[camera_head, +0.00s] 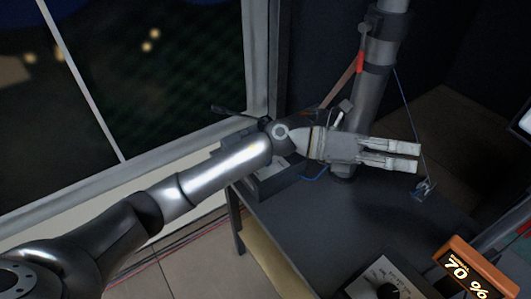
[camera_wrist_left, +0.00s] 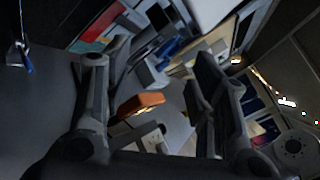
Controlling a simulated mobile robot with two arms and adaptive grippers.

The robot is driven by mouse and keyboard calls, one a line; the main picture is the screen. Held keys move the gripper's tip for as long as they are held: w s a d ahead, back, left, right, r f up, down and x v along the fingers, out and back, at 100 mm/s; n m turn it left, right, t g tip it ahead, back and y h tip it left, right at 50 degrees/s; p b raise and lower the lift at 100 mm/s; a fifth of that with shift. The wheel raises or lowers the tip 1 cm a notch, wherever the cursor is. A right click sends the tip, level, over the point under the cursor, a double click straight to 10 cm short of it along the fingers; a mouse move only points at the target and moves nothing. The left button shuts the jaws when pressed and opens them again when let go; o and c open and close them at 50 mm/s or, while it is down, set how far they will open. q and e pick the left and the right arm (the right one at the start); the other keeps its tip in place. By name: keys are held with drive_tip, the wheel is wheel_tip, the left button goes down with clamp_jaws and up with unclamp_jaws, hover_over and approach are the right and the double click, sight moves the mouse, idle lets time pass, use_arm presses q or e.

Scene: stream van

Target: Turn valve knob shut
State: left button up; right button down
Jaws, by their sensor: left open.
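A black knob (camera_head: 388,291) sits on a pale panel with a marked dial (camera_head: 372,277) at the bottom edge of the head view, partly cut off. Beside it, an orange-framed display (camera_head: 470,271) reads 70 %. In the wrist view, the orange display housing (camera_wrist_left: 141,103) and the pale panel (camera_wrist_left: 122,131) show between the fingers. My left gripper (camera_head: 418,157) is open and empty, above the dark table and apart from the knob, farther back. It also shows in the left wrist view (camera_wrist_left: 150,75). My right gripper is not in view.
The dark table top (camera_head: 300,225) has bare room between the gripper and the panel. A thick grey post (camera_head: 375,85) with cables stands behind the gripper. A small clamp-like item (camera_head: 422,188) is near the fingertips. A window (camera_head: 130,70) is at left.

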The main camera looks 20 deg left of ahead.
use_arm(q)
drive_tip(key=w+a+f+m+g+y, duration=0.1)
drive_tip(key=w+a+f+m+y, duration=0.15)
drive_tip(key=a+f+y, duration=0.3)
drive_tip(key=w+a+f+m+g+y, duration=0.1)
drive_tip(key=w+a+f+m+y, duration=0.1)
drive_tip(key=a+f+m+y, duration=0.25)
drive_tip(key=w+a+r+n+y, duration=0.15)
drive_tip(key=a+y, duration=0.25)
drive_tip(key=a, duration=0.5)
drive_tip(key=w+a+r+y, duration=0.2)
drive_tip(key=w+a+y, duration=0.15)
drive_tip(key=a, duration=0.65)
drive_tip(key=shift+y, duration=0.25)
drive_tip(key=f, duration=0.3)
drive_tip(key=f+p, duration=0.1)
drive_tip(key=f, duration=0.3)
drive_tip(key=s+f+p, duration=0.1)
drive_tip(key=f, duration=0.2)
drive_tip(key=shift+d+f, duration=0.2)
drive_tip(key=shift+f, duration=0.2)
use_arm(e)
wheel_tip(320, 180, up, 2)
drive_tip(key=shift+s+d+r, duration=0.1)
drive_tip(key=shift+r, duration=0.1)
use_arm(q)
drive_tip(key=c, duration=1)
drive_tip(key=shift+c, duration=0.2)
